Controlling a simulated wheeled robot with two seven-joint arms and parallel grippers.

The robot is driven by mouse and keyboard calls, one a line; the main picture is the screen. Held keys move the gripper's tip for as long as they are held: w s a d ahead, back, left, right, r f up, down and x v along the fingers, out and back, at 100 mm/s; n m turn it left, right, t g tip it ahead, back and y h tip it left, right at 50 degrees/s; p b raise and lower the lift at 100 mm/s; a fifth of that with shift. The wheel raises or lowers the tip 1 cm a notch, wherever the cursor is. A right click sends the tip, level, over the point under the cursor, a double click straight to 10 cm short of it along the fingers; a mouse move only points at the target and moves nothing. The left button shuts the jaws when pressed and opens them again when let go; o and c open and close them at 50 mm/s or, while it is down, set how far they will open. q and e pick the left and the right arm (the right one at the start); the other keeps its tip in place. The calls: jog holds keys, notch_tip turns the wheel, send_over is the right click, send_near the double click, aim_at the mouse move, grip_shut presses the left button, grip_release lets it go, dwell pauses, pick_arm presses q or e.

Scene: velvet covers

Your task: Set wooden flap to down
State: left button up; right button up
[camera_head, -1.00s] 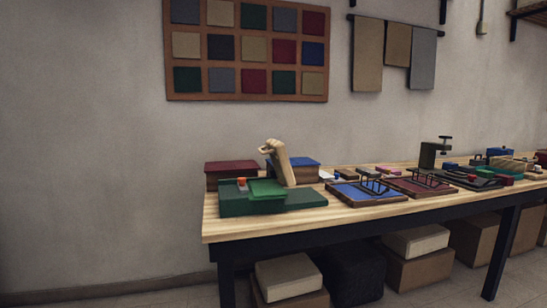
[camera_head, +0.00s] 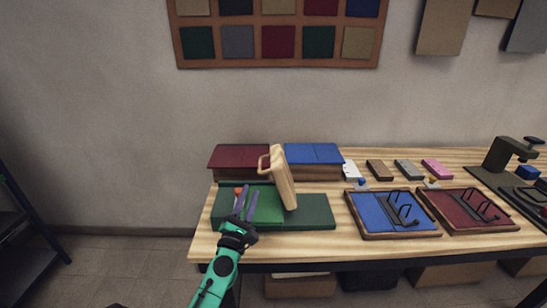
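The wooden flap (camera_head: 284,181) is a pale wood panel with a loop handle (camera_head: 263,163) on its left side near the top. It stands raised and slightly tilted on a dark green velvet base (camera_head: 317,211) at the left end of the table. My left gripper (camera_head: 245,199) reaches in from below, over the left part of the green base. My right gripper is not in view.
Dark red (camera_head: 239,156) and blue (camera_head: 314,153) covered boxes stand behind the flap. Blue (camera_head: 361,211) and red (camera_head: 454,206) trays with wire loops lie to the right. A small orange piece (camera_head: 238,190) sits near my fingers. A dark clamp (camera_head: 500,155) stands far right.

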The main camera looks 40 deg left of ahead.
aim_at(260, 164)
pick_arm(q)
jog(key=p+x, duration=0.2)
jog(key=x, duration=0.9)
jog(key=shift+d+f, duration=0.15)
jog(key=shift+f, duration=0.05)
jog(key=shift+w+a+r, duration=0.25)
jog(key=shift+w, duration=0.05)
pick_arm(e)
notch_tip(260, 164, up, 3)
pick_arm(q)
grip_shut()
jog(key=shift+f, duration=0.1)
